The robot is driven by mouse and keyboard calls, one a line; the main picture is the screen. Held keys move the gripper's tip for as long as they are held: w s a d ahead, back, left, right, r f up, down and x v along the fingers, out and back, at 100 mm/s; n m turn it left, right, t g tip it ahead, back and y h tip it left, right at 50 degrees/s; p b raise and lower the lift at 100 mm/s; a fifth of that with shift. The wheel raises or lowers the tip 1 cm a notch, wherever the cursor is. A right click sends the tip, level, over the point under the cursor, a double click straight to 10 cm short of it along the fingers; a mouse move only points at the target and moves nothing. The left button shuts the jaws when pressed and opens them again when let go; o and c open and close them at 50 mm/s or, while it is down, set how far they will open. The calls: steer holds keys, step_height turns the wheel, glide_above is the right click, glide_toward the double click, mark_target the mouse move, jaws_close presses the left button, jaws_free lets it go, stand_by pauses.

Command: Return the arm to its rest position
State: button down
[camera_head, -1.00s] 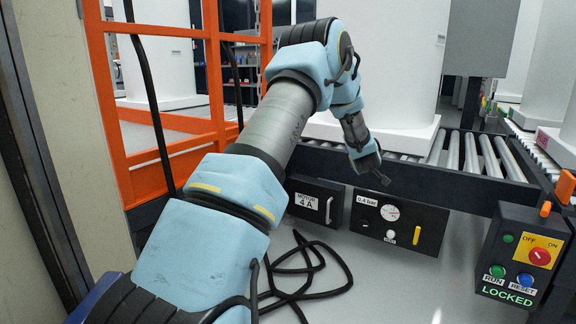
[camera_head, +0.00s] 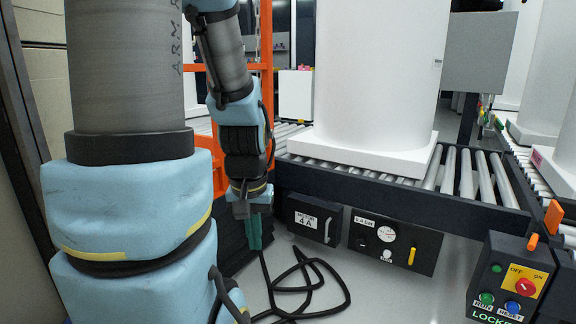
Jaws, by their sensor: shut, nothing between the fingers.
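My arm, blue and grey, fills the left of the head view, with its forearm folded back and hanging down. My gripper (camera_head: 254,232) points downward left of the motor 4A box (camera_head: 314,220), in front of a dark surface. Its fingers are together and hold nothing. The gripper appears apart from the conveyor, though the exact gap is hard to judge.
A roller conveyor (camera_head: 468,175) carries a large white tank (camera_head: 380,75). A gauge panel (camera_head: 395,242) sits under it. A control box (camera_head: 512,283) stands at right. A black cable (camera_head: 300,285) lies on the floor. An orange frame (camera_head: 267,45) stands behind my arm.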

step_height(320, 180, up, 35)
steer(key=p, duration=3.3)
